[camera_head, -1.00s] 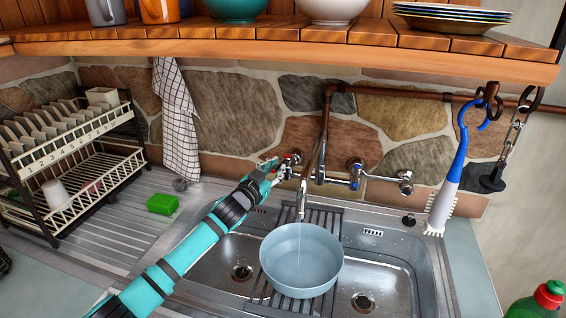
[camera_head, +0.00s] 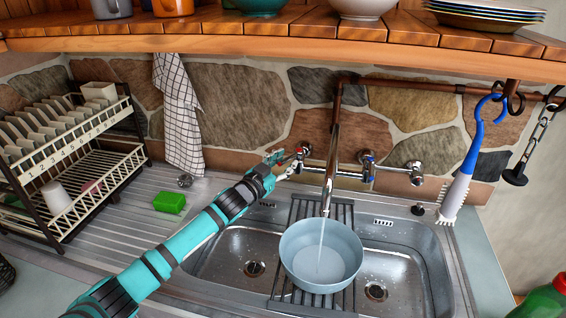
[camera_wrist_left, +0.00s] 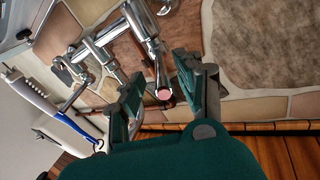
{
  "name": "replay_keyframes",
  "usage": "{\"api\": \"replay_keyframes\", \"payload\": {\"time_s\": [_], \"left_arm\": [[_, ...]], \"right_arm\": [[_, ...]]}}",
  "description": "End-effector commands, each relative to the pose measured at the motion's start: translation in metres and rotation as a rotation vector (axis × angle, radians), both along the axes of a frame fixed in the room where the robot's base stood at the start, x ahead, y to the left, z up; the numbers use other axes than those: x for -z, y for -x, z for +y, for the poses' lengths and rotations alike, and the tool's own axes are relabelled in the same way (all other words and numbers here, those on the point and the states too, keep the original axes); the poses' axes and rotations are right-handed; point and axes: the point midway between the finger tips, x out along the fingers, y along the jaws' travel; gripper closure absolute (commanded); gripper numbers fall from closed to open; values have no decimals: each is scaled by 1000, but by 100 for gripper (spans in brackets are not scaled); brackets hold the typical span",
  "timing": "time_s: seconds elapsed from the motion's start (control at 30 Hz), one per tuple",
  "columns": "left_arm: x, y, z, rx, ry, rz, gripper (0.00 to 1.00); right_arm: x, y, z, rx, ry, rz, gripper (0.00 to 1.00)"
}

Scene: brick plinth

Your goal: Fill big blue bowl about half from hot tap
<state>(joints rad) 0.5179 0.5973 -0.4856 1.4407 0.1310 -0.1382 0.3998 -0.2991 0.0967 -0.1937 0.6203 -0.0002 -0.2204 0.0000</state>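The big blue bowl (camera_head: 293,268) stands upright on a dark rack over the sink, under the spout (camera_head: 328,190). A white stream of water (camera_head: 321,240) runs from the spout into it. Some water shows inside, but its depth is hard to judge. The hot tap handle (camera_head: 301,151), marked red, is left of the spout. My left gripper (camera_head: 280,162) is beside it. In the left wrist view the two fingers (camera_wrist_left: 158,92) are apart, with the pinkish-red end of the handle (camera_wrist_left: 164,94) between them; a gap shows. My right gripper is out of view.
The cold tap (camera_head: 367,160), marked blue, is right of the spout. A brush (camera_head: 458,190) hangs at the right. A dish rack (camera_head: 75,170) and green sponge (camera_head: 169,203) are at the left. A wooden shelf (camera_head: 270,45) runs overhead.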

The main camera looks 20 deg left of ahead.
Motion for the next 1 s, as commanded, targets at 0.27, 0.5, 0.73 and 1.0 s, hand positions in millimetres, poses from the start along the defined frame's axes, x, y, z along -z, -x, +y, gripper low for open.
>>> {"api": "replay_keyframes", "payload": {"time_s": [0.27, 0.5, 0.73, 1.0], "left_arm": [[1, 3, 1, -1, 0, 1, 64], [3, 38, 10, -1, 0, 4, 64], [2, 85, 21, -1, -1, 4, 64], [0, 114, 28, 0, 0, 1, 64]], "right_arm": [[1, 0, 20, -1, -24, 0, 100], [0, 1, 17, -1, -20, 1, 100], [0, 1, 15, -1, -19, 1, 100], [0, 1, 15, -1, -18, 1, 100]]}}
